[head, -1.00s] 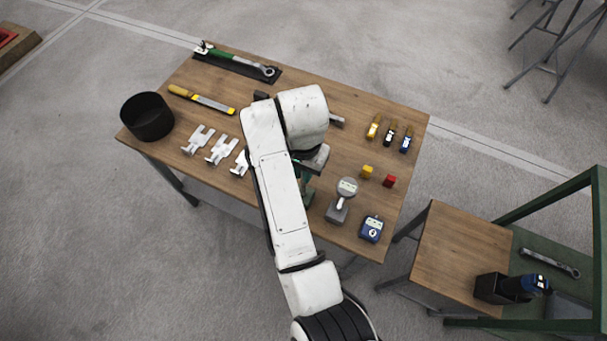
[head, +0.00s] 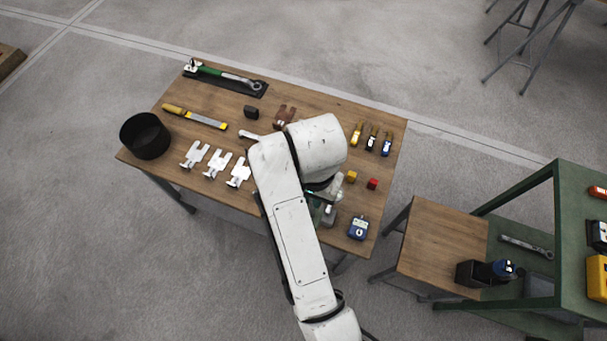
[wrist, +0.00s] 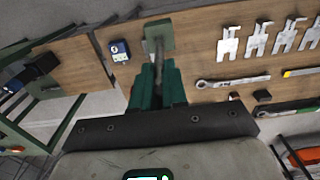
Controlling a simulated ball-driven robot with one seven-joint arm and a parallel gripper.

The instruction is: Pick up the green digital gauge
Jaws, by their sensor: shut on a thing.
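The digital gauge has a round head on a stem and a grey-green block base. Its base shows in the wrist view (wrist: 159,36), just beyond my fingertips, with the thin stem running between the fingers. In the head view the gauge (head: 328,216) is mostly hidden behind my wrist, near the table's front right. My gripper (wrist: 158,72) has dark green fingers and is shut on the gauge's stem. The round head is hidden in the wrist view. I cannot tell whether the base touches the table.
On the wooden table (head: 290,98), a blue meter (head: 358,228) stands close to the right of the gauge. Small yellow (head: 351,177) and red (head: 372,184) blocks lie behind. A stool (head: 436,248) stands at right.

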